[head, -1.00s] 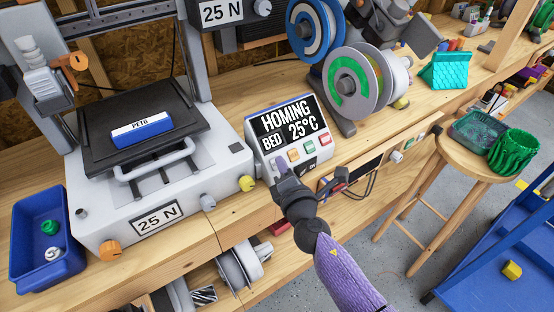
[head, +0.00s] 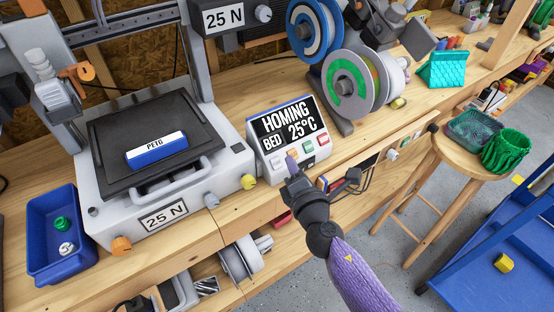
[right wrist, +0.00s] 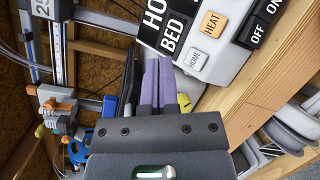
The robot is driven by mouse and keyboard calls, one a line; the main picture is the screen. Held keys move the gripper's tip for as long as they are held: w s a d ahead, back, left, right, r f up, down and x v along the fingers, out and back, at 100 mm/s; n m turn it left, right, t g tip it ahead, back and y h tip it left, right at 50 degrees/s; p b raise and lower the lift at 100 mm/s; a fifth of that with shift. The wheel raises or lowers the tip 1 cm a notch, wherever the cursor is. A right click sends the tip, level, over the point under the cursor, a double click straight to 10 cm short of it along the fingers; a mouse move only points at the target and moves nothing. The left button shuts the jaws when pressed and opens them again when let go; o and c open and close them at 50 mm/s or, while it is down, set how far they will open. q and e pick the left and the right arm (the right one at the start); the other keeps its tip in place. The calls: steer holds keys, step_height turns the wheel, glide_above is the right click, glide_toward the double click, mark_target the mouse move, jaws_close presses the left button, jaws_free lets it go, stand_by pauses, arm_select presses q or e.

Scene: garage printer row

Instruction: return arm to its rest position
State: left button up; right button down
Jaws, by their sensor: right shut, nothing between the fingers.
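My right gripper (head: 290,165) is shut and empty, with its purple fingertips just in front of the control box (head: 258,150), near the button row's left end. In the right wrist view the shut fingers (right wrist: 157,82) show beside the box's HOME button (right wrist: 195,60). I cannot tell whether they touch it. The box's screen reads HOMING, BED 25°C. My right arm comes in from the bottom, with a purple sleeve. My left gripper is not in view.
The printer (head: 165,215), with a blue PETG block (head: 157,150) on its bed, stands left of the box. A blue bin (head: 38,275) is at far left. Filament spools (head: 350,85) stand behind right. A stool (head: 450,152) and blue cart (head: 500,265) stand right, over open floor.

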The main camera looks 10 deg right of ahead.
stand_by(0.5)
steer(key=s+d+f+m+g, duration=0.1)
steer(key=s+f+m+g, duration=0.3)
steer(key=f, duration=0.4)
steer(key=s+d+f+m+g+h, duration=0.1)
steer(key=s+f+m+g, duration=0.15)
steer(key=s+f, duration=0.45)
steer(key=s+d+f+m+g, duration=0.1)
steer(key=s+f+m+g, duration=0.25)
steer(key=f, duration=0.65)
steer(key=s+d+f+m+g, duration=0.1)
steer(key=s+f+m+g, duration=0.2)
steer(key=s, duration=1)
steer(key=s+d+f+m+g, duration=0.1)
steer(key=s+f+m+g, duration=0.3)
steer(key=s, duration=1)
step_height(320, 180, down, 3)
steer(key=m, duration=0.4)
steer(key=shift+r+m, duration=0.2)
steer(key=shift+m, duration=0.1)
